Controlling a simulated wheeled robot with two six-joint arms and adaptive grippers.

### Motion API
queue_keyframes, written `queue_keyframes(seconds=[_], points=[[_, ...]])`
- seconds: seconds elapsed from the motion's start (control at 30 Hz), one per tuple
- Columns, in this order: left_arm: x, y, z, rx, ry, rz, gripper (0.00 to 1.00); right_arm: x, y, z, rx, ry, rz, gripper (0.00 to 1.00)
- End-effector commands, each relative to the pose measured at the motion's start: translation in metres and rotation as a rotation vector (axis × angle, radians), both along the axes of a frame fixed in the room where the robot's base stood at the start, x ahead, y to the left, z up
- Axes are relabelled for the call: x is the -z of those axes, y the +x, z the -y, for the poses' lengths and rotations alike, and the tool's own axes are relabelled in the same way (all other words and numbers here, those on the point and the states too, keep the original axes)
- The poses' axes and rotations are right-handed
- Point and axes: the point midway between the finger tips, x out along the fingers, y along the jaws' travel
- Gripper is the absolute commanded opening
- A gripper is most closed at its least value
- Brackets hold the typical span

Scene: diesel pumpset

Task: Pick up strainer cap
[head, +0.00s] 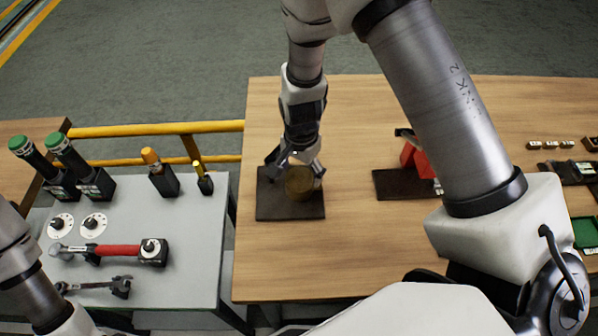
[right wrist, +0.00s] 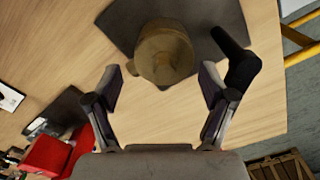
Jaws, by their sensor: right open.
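The strainer cap (head: 299,183) is a round brass-brown piece on a dark square mat (head: 290,212) on the wooden table. In the right wrist view the cap (right wrist: 164,55) shows a raised boss and a small side lug, and it lies just beyond the fingertips. My right gripper (head: 295,172) is over the mat with its fingers spread on either side of the cap. In the right wrist view the gripper (right wrist: 160,80) is open and nothing is between its pads. Of my left arm only links show at the lower left; its gripper is out of view.
A red part (head: 417,158) stands on another dark mat to the right, partly behind my right arm. A grey table (head: 190,225) at left holds green-topped and orange-topped tools, dials and a red-handled wrench (head: 112,250). The wood in front of the cap's mat is clear.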

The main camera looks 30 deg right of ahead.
Motion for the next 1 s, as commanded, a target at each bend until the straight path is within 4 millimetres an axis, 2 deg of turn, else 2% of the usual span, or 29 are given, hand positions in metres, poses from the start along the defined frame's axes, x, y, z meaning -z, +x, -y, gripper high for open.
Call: queue_keyframes(seconds=[0.1, 0.3, 0.33, 0.4, 0.5, 0.83, 1.0], points=[[-0.003, 0.000, 0.000, 0.000, 0.000, 0.001, 0.40, 0.014, 0.001, 0.000, 0.001, 0.000, 0.000, 0.82], [-0.002, 0.000, 0.000, 0.000, 0.000, 0.001, 0.40, 0.017, 0.001, 0.000, 0.000, -0.001, 0.003, 0.82], [-0.002, 0.000, 0.000, 0.000, 0.000, 0.001, 0.40, 0.017, 0.001, 0.000, 0.000, -0.001, 0.003, 0.75], [-0.002, 0.000, 0.000, 0.000, 0.000, 0.001, 0.40, 0.017, 0.001, 0.000, 0.000, -0.001, 0.003, 0.50], [-0.002, 0.000, 0.000, 0.000, 0.000, 0.001, 0.40, 0.017, 0.001, 0.000, 0.000, -0.001, 0.003, 0.20], [-0.004, 0.000, 0.000, 0.000, 0.000, 0.001, 0.40, 0.015, 0.001, 0.000, 0.000, -0.001, 0.003, 0.19], [-0.013, 0.000, 0.000, 0.000, 0.000, 0.001, 0.40, 0.006, 0.001, 0.000, -0.002, -0.001, 0.003, 0.19]])
